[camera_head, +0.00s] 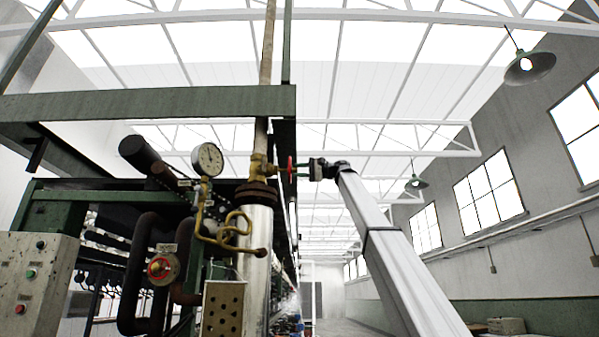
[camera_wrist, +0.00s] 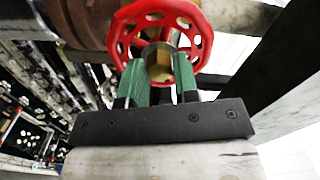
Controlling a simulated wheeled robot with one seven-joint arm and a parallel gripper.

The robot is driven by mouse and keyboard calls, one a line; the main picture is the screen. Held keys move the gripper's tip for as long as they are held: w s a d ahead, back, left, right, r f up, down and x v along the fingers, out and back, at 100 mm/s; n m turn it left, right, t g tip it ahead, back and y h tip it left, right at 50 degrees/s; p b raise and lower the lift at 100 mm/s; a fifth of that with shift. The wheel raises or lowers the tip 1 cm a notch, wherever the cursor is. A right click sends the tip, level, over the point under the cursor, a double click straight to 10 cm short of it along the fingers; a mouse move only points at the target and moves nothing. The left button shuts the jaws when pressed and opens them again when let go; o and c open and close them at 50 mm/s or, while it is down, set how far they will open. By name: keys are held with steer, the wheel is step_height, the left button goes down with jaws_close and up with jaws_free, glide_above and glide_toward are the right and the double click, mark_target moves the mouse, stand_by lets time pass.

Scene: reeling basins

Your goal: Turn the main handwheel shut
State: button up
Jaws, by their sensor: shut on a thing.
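A red handwheel (camera_head: 290,168) sits edge-on at the right of a brass valve (camera_head: 262,168) on the vertical pipe. In the wrist view the red handwheel (camera_wrist: 196,22) fills the top middle, with a brass hex hub (camera_wrist: 159,66) at its centre. My gripper (camera_head: 301,168) reaches it from the right. In the wrist view my gripper (camera_wrist: 158,72) has its two green fingers on either side of the hub, shut on it. A second, round red-and-pale wheel (camera_head: 162,268) with a small tag sits lower left on dark pipes. I cannot read the tag.
A pressure gauge (camera_head: 208,159) and curved brass pipework (camera_head: 236,228) stand left of the valve. A grey control box (camera_head: 38,280) is at the far left. A green beam (camera_head: 150,103) crosses above. The space to the right of my arm is open.

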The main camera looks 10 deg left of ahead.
steer(key=m, duration=1.4)
steer(key=o, duration=0.8)
steer(key=shift+d, duration=0.1)
